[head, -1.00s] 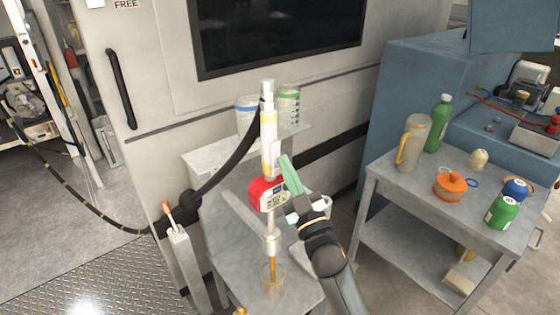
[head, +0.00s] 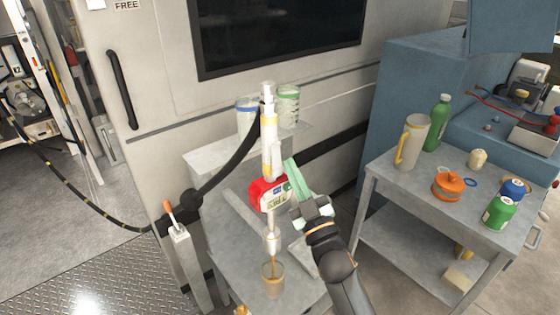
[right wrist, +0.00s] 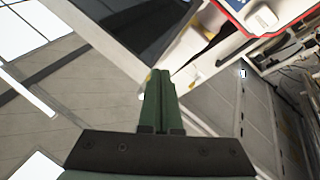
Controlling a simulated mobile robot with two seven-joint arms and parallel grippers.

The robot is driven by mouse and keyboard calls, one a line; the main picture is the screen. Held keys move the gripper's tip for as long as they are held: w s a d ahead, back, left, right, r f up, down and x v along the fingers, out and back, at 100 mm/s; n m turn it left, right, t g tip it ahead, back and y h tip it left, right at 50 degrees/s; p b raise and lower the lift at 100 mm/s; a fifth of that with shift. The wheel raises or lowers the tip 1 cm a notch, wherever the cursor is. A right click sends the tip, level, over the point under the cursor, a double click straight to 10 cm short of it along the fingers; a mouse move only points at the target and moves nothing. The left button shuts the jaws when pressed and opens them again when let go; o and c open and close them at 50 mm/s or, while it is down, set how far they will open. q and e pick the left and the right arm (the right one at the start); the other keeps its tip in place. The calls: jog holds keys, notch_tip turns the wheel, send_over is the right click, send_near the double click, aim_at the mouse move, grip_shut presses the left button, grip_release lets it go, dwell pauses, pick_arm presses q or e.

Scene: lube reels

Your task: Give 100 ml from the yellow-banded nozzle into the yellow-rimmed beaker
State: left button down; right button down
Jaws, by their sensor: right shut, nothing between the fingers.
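The yellow-banded nozzle (head: 270,130) stands upright in the head view, with a red-cased meter (head: 268,194) on its body and a black hose at its upper part. Its tip points down over the yellow-rimmed beaker (head: 273,286) on a grey bench. A thin amber stream shows between tip and beaker, and amber liquid is in the beaker; its level cannot be read. My right gripper (head: 290,165) is shut and empty, its green fingers just right of the nozzle and meter. The fingers also show pressed together in the right wrist view (right wrist: 160,78). My left gripper is not in view.
A blue-rimmed beaker (head: 247,113) and a green-banded beaker (head: 288,106) stand on a shelf behind the nozzle. A post (head: 186,262) with an orange-tipped lever stands left. A cart (head: 410,195) at right holds a jug, bottles and an orange can.

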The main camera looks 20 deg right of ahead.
jog(key=s+p, duration=0.1)
jog(key=s+d+r+p, duration=0.1)
jog(key=s, duration=0.1)
jog(key=s+p, duration=0.1)
jog(key=shift+s+d+r, duration=0.25)
jog(key=shift+r, duration=0.05)
jog(key=s+a+f+m+g, duration=0.15)
jog(key=s+f+g, duration=0.25)
jog(key=f, duration=0.5)
jog(key=s+f+m+g, duration=0.2)
jog(key=s+f+g, duration=0.1)
jog(key=f, duration=0.7)
jog(key=s+a+f+g, duration=0.4)
jog(key=s+f+g, duration=0.3)
jog(key=s+f, duration=0.6)
jog(key=shift+s+f+m, duration=0.35)
jog(key=shift+s, duration=0.7)
